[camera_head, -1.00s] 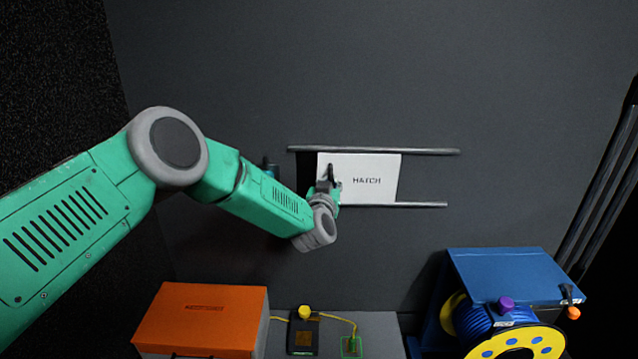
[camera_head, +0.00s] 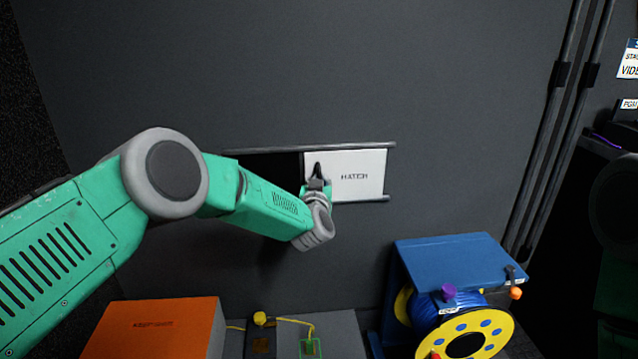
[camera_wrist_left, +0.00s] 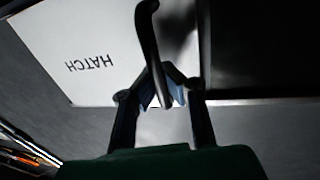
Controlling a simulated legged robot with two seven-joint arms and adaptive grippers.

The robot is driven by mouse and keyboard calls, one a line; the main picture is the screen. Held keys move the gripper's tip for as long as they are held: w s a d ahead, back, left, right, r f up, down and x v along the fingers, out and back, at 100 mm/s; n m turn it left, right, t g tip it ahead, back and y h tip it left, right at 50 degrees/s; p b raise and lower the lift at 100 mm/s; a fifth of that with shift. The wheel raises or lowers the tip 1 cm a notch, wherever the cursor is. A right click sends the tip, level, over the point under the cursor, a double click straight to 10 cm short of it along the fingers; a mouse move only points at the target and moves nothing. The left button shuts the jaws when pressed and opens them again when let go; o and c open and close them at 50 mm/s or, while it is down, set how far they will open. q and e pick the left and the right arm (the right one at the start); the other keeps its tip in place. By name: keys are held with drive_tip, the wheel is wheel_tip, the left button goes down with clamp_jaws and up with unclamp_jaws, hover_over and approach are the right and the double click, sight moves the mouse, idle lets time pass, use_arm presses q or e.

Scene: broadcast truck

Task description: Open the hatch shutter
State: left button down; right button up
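The hatch shutter (camera_head: 345,188) is a white panel marked HATCH, set between two dark horizontal rails on the grey wall. It sits near the right end of the rails, with a dark opening (camera_head: 275,165) to its left. The shutter also fills the upper left of the left wrist view (camera_wrist_left: 75,35). My left gripper (camera_head: 318,180) is at the shutter's left edge. In the left wrist view its fingers (camera_wrist_left: 163,90) close on the dark curved handle (camera_wrist_left: 150,35); the exact contact is partly in shadow. My right gripper is not in view.
Below stand an orange case (camera_head: 155,330), a small box with a yellow knob (camera_head: 260,319), and a blue bench (camera_head: 455,260) with a yellow-and-blue cable reel (camera_head: 470,340). Vertical poles (camera_head: 560,110) run at the right. The wall around the hatch is clear.

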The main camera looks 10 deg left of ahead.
use_arm(q)
drive_tip(key=c, duration=1.7)
unclamp_jaws()
drive_tip(key=shift+s+f, duration=0.1)
drive_tip(key=shift+s, duration=0.1)
drive_tip(key=shift+c, duration=0.2)
drive_tip(key=shift+o, duration=0.7)
drive_tip(key=shift+s+a, duration=0.1)
drive_tip(key=shift+a, duration=0.25)
drive_tip(key=s, duration=1.1)
drive_tip(key=shift+s+d, duration=0.3)
drive_tip(key=shift+s, duration=0.1)
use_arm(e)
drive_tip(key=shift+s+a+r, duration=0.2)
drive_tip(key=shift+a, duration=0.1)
use_arm(q)
drive_tip(key=shift+f, duration=0.1)
